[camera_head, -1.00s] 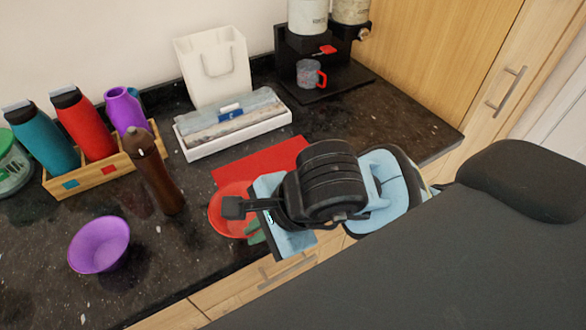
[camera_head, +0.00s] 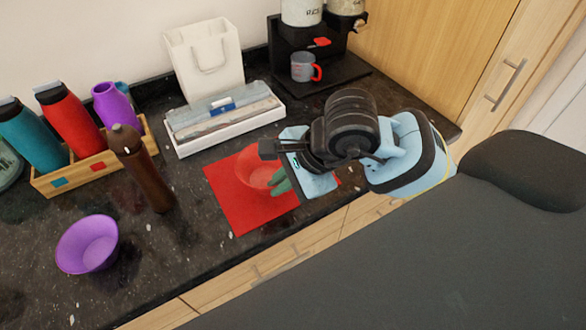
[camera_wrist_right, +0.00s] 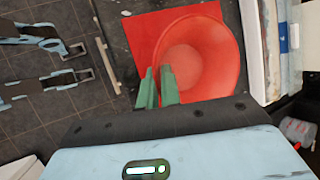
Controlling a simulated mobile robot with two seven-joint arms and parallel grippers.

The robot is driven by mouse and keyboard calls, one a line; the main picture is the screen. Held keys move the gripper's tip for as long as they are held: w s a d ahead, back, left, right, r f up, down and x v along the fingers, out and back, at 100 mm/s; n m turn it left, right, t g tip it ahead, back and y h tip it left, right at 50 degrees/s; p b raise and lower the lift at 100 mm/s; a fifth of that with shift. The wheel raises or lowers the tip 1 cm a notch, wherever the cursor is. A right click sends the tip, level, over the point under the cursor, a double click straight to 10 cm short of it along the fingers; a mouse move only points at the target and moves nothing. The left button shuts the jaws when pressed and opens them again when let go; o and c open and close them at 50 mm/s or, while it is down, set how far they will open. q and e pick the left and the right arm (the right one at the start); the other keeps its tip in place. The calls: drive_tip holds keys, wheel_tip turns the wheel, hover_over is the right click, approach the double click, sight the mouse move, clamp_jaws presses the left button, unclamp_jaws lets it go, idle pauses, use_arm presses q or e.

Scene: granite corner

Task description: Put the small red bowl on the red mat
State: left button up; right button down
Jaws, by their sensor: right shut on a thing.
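The small red bowl (camera_head: 257,174) is over the red mat (camera_head: 225,198), which lies flat on the dark counter near its front edge. The bowl also shows in the right wrist view (camera_wrist_right: 205,60), with the mat (camera_wrist_right: 148,35) behind it. I cannot tell whether the bowl touches the mat. My right gripper (camera_head: 280,182) is at the bowl's right side, its green fingers shut on the rim. Its fingers (camera_wrist_right: 156,86) show at the bowl's edge in the wrist view. My arm hides the mat's right part. My left gripper is not in view.
A purple bowl (camera_head: 87,245) and a brown bottle (camera_head: 143,170) stand left of the mat. A wooden box (camera_head: 95,166) with bottles is farther left. A white tray (camera_head: 226,136), a white bag (camera_head: 205,60) and a coffee machine (camera_head: 330,75) stand behind.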

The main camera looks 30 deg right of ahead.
sight(266, 171)
drive_tip(key=w+d, duration=0.3)
drive_tip(key=d, duration=0.1)
drive_tip(key=shift+w+d+f, duration=0.2)
drive_tip(key=shift+w+d, duration=0.1)
drive_tip(key=shift+w, duration=0.05)
drive_tip(key=f, duration=0.3)
drive_tip(key=shift+w+d+p, duration=0.2)
drive_tip(key=shift+d+p, duration=0.1)
drive_tip(key=shift+d, duration=0.05)
drive_tip(key=shift+f, duration=0.3)
drive_tip(key=shift+f, duration=0.1)
drive_tip(key=shift+f, duration=0.15)
drive_tip(key=c, duration=1.6)
unclamp_jaws()
